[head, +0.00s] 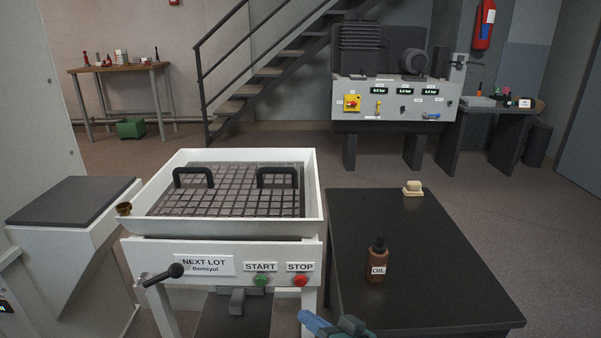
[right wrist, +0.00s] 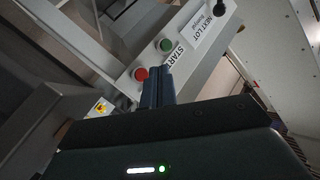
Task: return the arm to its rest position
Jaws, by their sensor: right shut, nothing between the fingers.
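My right gripper (head: 306,317) shows at the bottom edge of the head view, just below the red STOP button (head: 301,281) in the picture. Its blue fingers are closed together with nothing between them. In the right wrist view the shut fingers (right wrist: 157,75) point toward the front panel, with the red button (right wrist: 141,74) beside their tips and the green START button (right wrist: 166,45) above. I cannot tell whether the fingertips touch the panel. Most of my right arm is out of the head view. My left gripper is not in view.
A white machine (head: 221,230) with a grid cover and two black handles stands ahead; a black lever (head: 163,274) sticks out at its front left. The dark table (head: 437,280) at right holds an oil bottle (head: 377,262) and a pale block (head: 413,188). Open floor lies behind.

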